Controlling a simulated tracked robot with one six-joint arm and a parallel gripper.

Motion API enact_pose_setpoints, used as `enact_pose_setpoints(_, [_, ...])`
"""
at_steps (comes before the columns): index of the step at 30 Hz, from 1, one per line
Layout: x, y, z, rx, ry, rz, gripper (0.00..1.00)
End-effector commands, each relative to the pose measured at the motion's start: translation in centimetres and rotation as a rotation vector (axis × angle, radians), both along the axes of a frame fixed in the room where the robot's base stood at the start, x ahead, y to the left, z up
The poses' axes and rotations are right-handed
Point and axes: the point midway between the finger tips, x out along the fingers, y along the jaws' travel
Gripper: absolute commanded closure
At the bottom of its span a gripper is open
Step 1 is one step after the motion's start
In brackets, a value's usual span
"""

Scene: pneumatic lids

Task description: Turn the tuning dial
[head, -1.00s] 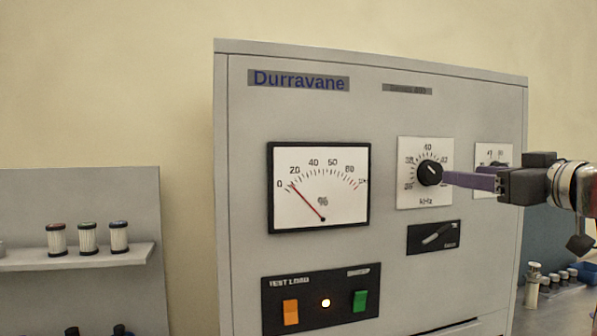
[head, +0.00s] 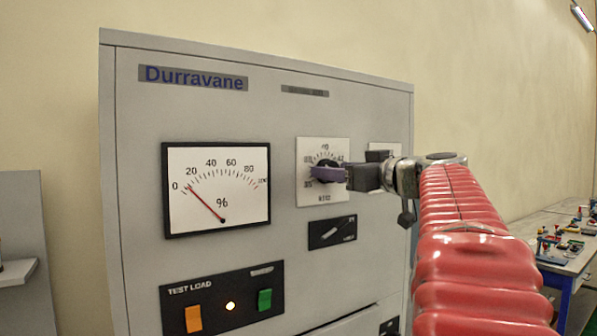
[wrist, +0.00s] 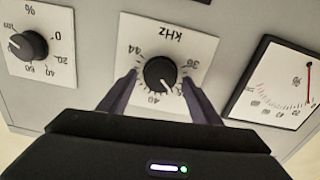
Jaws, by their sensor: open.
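The tuning dial (wrist: 159,73) is a round black knob with a white pointer line, on a white plate marked kHz. In the wrist view the plate appears upside down, and the pointer points toward the bottom right of the picture. My gripper (wrist: 160,77) is open, with one purple finger on each side of the knob and small gaps showing. In the head view my gripper (head: 315,173) covers part of the dial (head: 326,165), so its pointer is hard to read there.
A % meter (head: 216,190) has its red needle near 0. Below are a small black switch panel (head: 333,232) and a TEST LOAD panel (head: 222,299) with orange and green switches and a lit lamp. A second knob (wrist: 28,45) marked % is beside the kHz plate.

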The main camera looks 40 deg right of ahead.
Motion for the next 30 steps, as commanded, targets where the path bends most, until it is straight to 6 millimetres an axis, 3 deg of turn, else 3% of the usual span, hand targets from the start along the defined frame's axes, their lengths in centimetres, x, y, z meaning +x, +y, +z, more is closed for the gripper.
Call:
enact_pose_setpoints(2, [-0.01, 0.00, -0.01, 0.000, 0.000, 0.000, 0.42])
enact_pose_setpoints(19, [-0.01, 0.03, -0.02, 0.000, 0.000, 0.001, 0.82])
enact_pose_setpoints(30, [0.00, 0.02, -0.03, 0.037, -0.004, 0.001, 0.83])
